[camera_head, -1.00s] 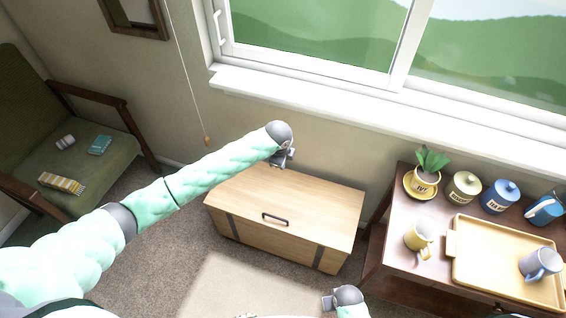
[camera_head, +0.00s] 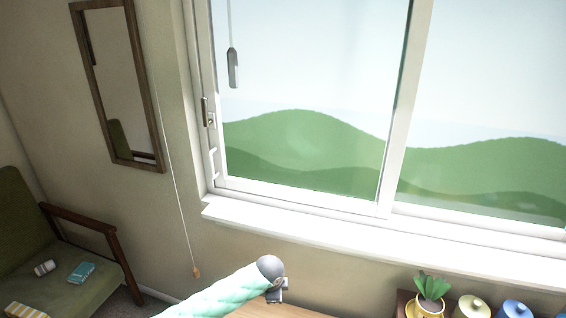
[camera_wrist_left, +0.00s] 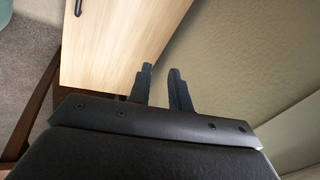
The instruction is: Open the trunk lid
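The trunk is pale wood. Only a strip of its lid (camera_head: 262,311) shows at the bottom edge of the head view. In the left wrist view the lid (camera_wrist_left: 122,40) fills the upper middle, with part of a dark handle (camera_wrist_left: 78,8) at the top edge. My left gripper (camera_head: 280,291) is over the trunk's back side, near the wall. In the wrist view its two fingers (camera_wrist_left: 162,70) are apart with nothing between them, by the lid's edge. I cannot tell whether they touch it. The trunk's front is hidden. My right gripper is out of view.
A window with a white sill (camera_head: 310,236) is on the wall above the trunk. A pull cord (camera_head: 195,270) hangs left of it. A green armchair (camera_head: 30,240) stands at left. A potted plant (camera_head: 431,287) and canisters (camera_head: 471,306) are at lower right.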

